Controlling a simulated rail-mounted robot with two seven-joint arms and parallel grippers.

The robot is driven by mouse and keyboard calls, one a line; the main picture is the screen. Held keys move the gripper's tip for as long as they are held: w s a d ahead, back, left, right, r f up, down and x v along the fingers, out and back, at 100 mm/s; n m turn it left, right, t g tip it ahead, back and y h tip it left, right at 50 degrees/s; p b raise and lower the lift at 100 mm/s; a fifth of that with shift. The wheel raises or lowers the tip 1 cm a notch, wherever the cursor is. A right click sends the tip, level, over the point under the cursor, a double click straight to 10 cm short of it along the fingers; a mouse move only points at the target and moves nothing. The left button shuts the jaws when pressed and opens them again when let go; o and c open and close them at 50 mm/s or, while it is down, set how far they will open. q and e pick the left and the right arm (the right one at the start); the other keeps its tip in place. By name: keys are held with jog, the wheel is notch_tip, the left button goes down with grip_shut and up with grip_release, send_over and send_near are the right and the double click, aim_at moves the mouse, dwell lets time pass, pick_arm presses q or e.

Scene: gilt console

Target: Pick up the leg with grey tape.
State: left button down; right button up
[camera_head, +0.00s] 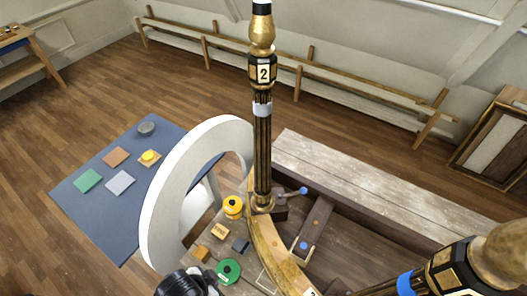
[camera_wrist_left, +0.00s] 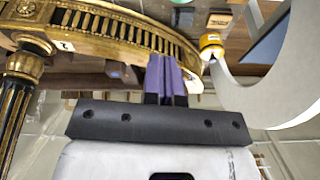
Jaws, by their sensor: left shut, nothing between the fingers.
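A black-and-gold leg (camera_head: 263,150) stands upright in the head view, marked "2", with a pale grey tape band (camera_head: 262,108) around its shaft. Its foot meets the curved gilt console frame (camera_head: 265,238). A second leg (camera_head: 455,272) with blue tape (camera_head: 405,284) shows at the lower right. In the left wrist view, my left gripper (camera_wrist_left: 167,66) has its purple fingers together and empty, close to the gilt frame (camera_wrist_left: 110,28). A black-and-gold leg (camera_wrist_left: 14,100) stands at that view's left; no tape shows on it. My right gripper is out of view.
A large white ring-shaped piece (camera_head: 160,190) stands left of the frame. Yellow (camera_head: 233,208) and green (camera_head: 228,271) rolls lie on the bench beside small blocks. A blue mat (camera_head: 85,215) with sample tiles lies on the floor at left.

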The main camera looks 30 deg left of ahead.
pick_arm(q)
jog(key=c, duration=1.8)
grip_release()
jog(key=o, duration=1.6)
